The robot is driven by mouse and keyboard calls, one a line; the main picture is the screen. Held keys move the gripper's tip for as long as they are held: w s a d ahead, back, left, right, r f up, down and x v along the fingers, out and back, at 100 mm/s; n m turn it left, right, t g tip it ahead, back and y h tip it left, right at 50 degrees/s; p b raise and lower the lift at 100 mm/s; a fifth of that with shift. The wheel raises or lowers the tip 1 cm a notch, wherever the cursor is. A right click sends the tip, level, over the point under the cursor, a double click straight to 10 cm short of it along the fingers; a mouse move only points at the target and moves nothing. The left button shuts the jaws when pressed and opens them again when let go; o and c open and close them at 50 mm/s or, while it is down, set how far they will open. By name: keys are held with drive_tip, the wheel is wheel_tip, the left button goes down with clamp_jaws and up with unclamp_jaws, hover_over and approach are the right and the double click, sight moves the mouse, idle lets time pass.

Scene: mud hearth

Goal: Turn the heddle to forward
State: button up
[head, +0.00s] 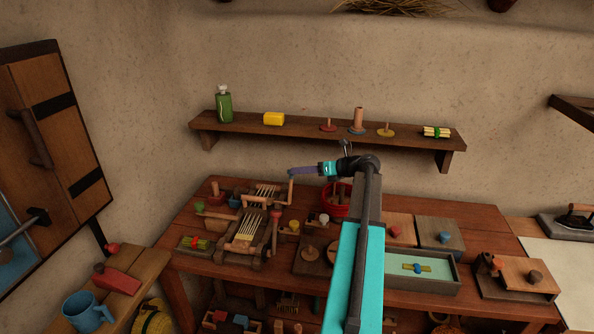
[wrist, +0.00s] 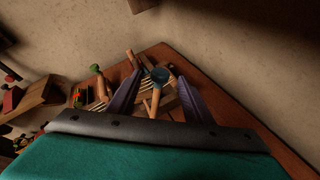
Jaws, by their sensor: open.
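A small wooden loom (head: 247,229) with pale warp threads stands on the left part of the table. A second threaded frame, which may be the heddle, (head: 264,193) is just behind it, with an upright wooden post (head: 291,190) at its right side. I cannot tell which way the heddle is turned. My gripper (head: 291,171) is at the top of this post in the head view; contact is unclear. In the wrist view my gripper (wrist: 159,72) is open, with a wooden post (wrist: 154,101) and a blue cup (wrist: 160,75) showing between its fingers.
A red bowl (head: 333,205), wooden blocks and a grey-green tray (head: 440,284) crowd the table to the right of the loom.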

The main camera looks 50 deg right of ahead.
drive_tip(key=shift+x, duration=1.65)
